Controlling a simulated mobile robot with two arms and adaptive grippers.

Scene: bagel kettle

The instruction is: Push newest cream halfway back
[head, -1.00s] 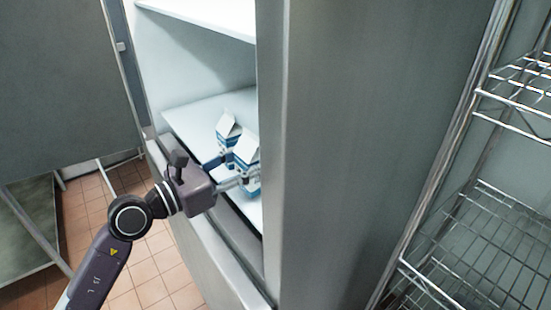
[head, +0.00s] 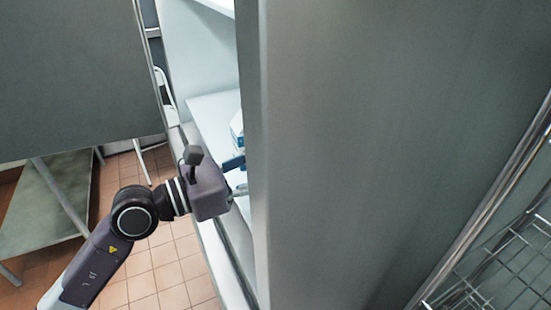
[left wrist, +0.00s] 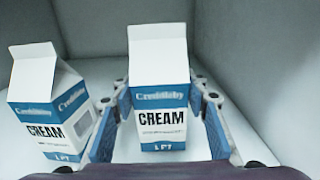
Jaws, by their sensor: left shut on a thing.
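Two white and blue cream cartons with gable tops stand upright side by side on a white shelf. In the left wrist view the middle carton (left wrist: 160,95) is between the fingers of my left gripper (left wrist: 163,105), which is shut on it. The other carton (left wrist: 45,110) stands to its left, beside the left finger. In the head view my left gripper (head: 238,178) reaches into the cabinet, its fingertips partly hidden by the cabinet side. Only a sliver of one carton (head: 237,125) shows there. My right gripper is not in view.
The grey cabinet side (head: 350,150) hides most of the shelf (head: 208,110) in the head view. The open grey door (head: 75,70) is at left. A wire rack (head: 510,250) stands at right. Behind the middle carton the shelf looks clear.

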